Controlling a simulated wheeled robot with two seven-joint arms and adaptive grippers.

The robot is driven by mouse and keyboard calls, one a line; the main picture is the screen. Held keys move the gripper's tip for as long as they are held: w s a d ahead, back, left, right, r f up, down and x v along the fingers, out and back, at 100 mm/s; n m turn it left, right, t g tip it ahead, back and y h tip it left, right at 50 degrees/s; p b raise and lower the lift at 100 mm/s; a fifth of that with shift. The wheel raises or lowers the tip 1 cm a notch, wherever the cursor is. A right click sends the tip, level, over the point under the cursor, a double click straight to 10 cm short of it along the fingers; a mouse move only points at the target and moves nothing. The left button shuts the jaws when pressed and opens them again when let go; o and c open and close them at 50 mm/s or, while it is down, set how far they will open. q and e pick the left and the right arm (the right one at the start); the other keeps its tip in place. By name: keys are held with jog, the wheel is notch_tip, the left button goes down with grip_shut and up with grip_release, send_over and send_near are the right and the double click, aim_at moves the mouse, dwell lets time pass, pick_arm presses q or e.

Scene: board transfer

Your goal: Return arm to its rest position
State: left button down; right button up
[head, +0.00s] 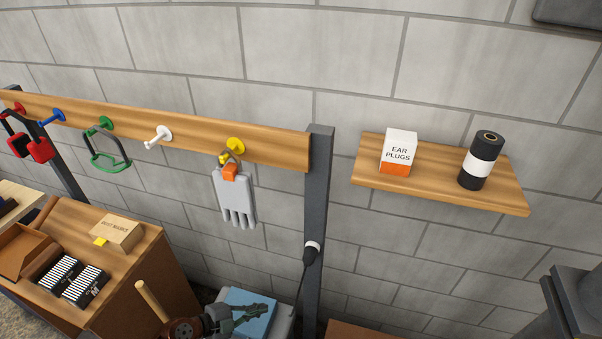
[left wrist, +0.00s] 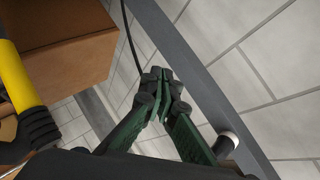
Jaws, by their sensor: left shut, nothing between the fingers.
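My left gripper (head: 262,309) is low in the middle of the head view, in front of a light blue box. In the left wrist view its dark green fingers (left wrist: 162,78) meet at the tips with nothing between them. A dark upright post (left wrist: 190,50) runs past the fingers there. My right gripper is not in view.
A wooden rail (head: 195,141) carries coloured pegs with red ear muffs, green goggles and a grey glove (head: 234,200). A shelf (head: 440,196) holds an ear plugs box (head: 398,150) and a black roll (head: 481,160). A cabinet (head: 140,255) stands left; the blue box (head: 250,300) is close behind my gripper.

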pick_arm(q)
notch_tip(320, 180, up, 10)
jog(key=w+n+t, duration=0.3)
jog(key=t, duration=0.2)
jog(key=w+a+r+n+t+y, duration=0.1)
jog(key=a+r+n+t+y, duration=0.2)
jog(key=a+r+n+t, duration=0.4)
jog(key=s+a+f+n+g+y, duration=0.1)
jog(key=a+f+n+y, duration=0.2)
jog(key=a+n+y, duration=0.5)
jog(key=s+a+f+n+g+y, duration=0.35)
jog(key=s+a+f+g, duration=0.25)
jog(key=s+a+f, duration=0.4)
jog(key=s+d+f+g+h, duration=0.15)
jog(key=s+f+g, duration=0.35)
jog(key=s, duration=0.5)
jog(key=s+d+f+g+h, duration=0.15)
jog(key=s+f+g, duration=0.25)
jog(key=s+f, duration=0.45)
jog(key=s+d+f+g, duration=0.1)
jog(key=s+f, duration=0.1)
jog(key=f, duration=1.2)
jog(key=s+d+f, duration=0.1)
jog(key=s+f, duration=0.2)
jog(key=f, duration=1)
jog(key=s+f+g+h, duration=0.1)
jog(key=s+f, duration=1.7)
jog(key=s, duration=0.2)
jog(key=shift+m+g, duration=0.3)
jog(key=shift+m, duration=0.15)
